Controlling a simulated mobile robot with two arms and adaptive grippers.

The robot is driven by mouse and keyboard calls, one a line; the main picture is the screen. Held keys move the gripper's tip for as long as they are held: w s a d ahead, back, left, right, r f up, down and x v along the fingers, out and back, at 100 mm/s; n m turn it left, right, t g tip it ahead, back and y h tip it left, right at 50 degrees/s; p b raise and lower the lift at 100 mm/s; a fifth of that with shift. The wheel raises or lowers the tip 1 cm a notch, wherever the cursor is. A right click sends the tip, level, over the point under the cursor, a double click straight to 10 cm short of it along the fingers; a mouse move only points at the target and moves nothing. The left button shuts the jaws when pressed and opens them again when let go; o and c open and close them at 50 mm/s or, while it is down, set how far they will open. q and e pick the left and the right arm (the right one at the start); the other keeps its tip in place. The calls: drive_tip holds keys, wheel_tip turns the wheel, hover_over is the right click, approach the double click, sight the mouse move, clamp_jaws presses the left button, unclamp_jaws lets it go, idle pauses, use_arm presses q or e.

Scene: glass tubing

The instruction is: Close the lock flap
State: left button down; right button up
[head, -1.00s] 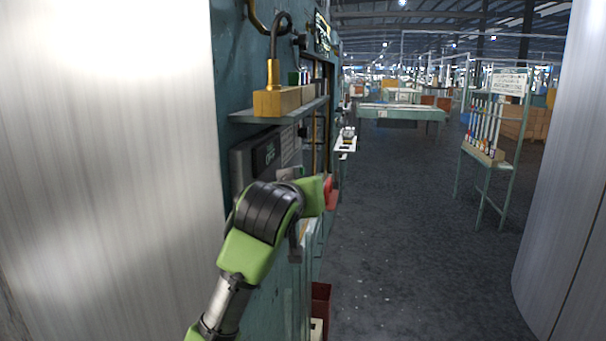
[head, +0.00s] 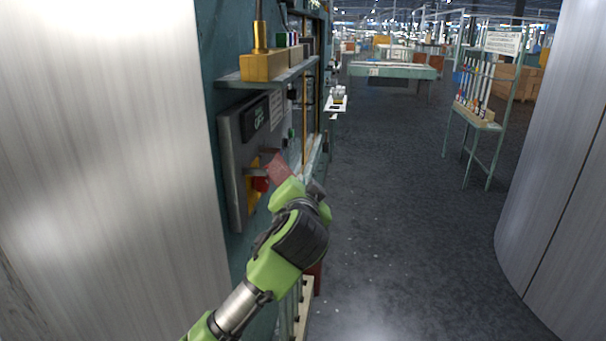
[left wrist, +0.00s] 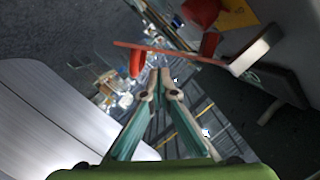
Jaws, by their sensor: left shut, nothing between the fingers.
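The lock flap, a flat red plate (head: 278,168), stands out from a grey panel (head: 233,165) on the teal wall unit in the head view. Beside it are a red knob (head: 260,184) and a yellow plate (head: 253,202). In the left wrist view the flap shows nearly edge-on as a thin red strip (left wrist: 160,52), with a grey bracket (left wrist: 254,50) at its right end. My left gripper (left wrist: 160,76) is shut and empty, its fingertips close to the strip; I cannot tell whether they touch. In the head view my wrist hides the fingers. My right gripper is not in view.
A shelf (head: 268,80) with a brass-coloured block (head: 265,67) juts out above the panel. A rack of tubes (head: 477,105) stands at right. A large pale metal surface (head: 100,170) fills the left side. The floor (head: 400,220) between is clear.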

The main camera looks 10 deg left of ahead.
use_arm(q)
drive_tip(key=shift+a+f+m+t+y, duration=0.2)
drive_tip(key=shift+a+f+m, duration=0.1)
drive_tip(key=shift+f+m, duration=0.25)
drive_tip(key=shift+a+f+m+t+y, duration=0.1)
drive_tip(key=shift+a+f+m+y, duration=0.2)
drive_tip(key=shift+m, duration=0.35)
drive_tip(key=shift+a+f+m, duration=0.7)
drive_tip(key=shift+m, duration=0.5)
drive_tip(key=shift+w+a+f+m+t+y+p, duration=0.1)
drive_tip(key=shift+a+f+m+t+y+p, duration=0.2)
drive_tip(key=shift+a+m, duration=0.55)
drive_tip(key=shift+a+f+m+t+y+p, duration=0.1)
drive_tip(key=shift+a+f+m+t, duration=0.3)
drive_tip(key=shift+m, duration=0.75)
drive_tip(key=shift+a+r, duration=0.1)
